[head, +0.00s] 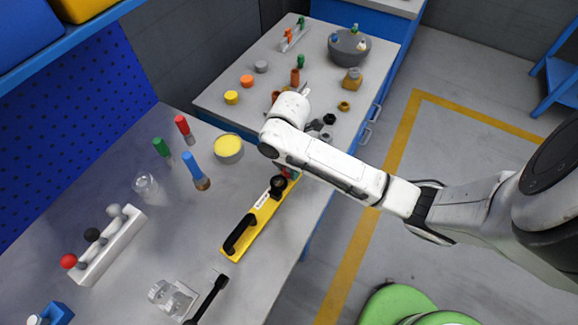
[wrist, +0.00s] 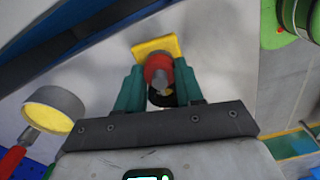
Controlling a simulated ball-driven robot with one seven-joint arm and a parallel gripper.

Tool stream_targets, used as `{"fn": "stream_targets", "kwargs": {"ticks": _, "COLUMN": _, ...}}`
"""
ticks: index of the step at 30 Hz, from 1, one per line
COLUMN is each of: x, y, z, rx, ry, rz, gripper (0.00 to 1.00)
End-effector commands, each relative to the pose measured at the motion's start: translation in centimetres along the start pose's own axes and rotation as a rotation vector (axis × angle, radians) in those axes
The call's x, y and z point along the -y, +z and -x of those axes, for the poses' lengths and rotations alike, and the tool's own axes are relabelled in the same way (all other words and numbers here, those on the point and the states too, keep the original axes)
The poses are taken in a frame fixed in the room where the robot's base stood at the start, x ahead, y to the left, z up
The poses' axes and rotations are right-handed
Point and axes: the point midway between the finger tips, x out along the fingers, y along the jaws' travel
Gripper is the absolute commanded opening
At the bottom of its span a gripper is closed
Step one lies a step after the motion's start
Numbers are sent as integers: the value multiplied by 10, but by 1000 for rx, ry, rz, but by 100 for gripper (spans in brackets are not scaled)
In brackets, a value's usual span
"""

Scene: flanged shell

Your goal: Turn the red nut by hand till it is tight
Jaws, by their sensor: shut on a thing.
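The red nut (wrist: 157,62) shows in the wrist view between the two teal fingers of my gripper (wrist: 159,74). The fingers are shut on its sides. A grey round stub (wrist: 160,83) stands out from the nut toward the camera. The yellow body (wrist: 155,46) lies behind the nut. In the head view, the long yellow body (head: 262,214) lies near the bench edge with a black handle (head: 239,234) and a black knob (head: 278,184). My wrist covers its far end there, so the nut is mostly hidden. How far the nut is threaded cannot be told.
A white rack (head: 107,243) is at the left. A second bench (head: 215,99) behind holds several small parts and a grey bowl (head: 349,48).

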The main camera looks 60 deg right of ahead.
Motion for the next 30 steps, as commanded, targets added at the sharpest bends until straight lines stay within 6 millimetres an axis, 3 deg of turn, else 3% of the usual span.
{"fn": "stream_targets", "kwargs": {"ticks": 6, "x": 0, "y": -1, "z": 0, "rx": -3, "ry": 1, "rz": -201, "gripper": 6}}
{"fn": "stream_targets", "kwargs": {"ticks": 16, "x": 0, "y": 0, "z": 1, "rx": 0, "ry": 1, "rz": -230, "gripper": 6}}
{"fn": "stream_targets", "kwargs": {"ticks": 17, "x": 0, "y": 0, "z": 1, "rx": 0, "ry": 1, "rz": -230, "gripper": 37}}
{"fn": "stream_targets", "kwargs": {"ticks": 25, "x": 0, "y": 0, "z": 0, "rx": 0, "ry": 0, "rz": -228, "gripper": 63}}
{"fn": "stream_targets", "kwargs": {"ticks": 30, "x": 0, "y": 0, "z": 0, "rx": 0, "ry": 0, "rz": -228, "gripper": 63}}
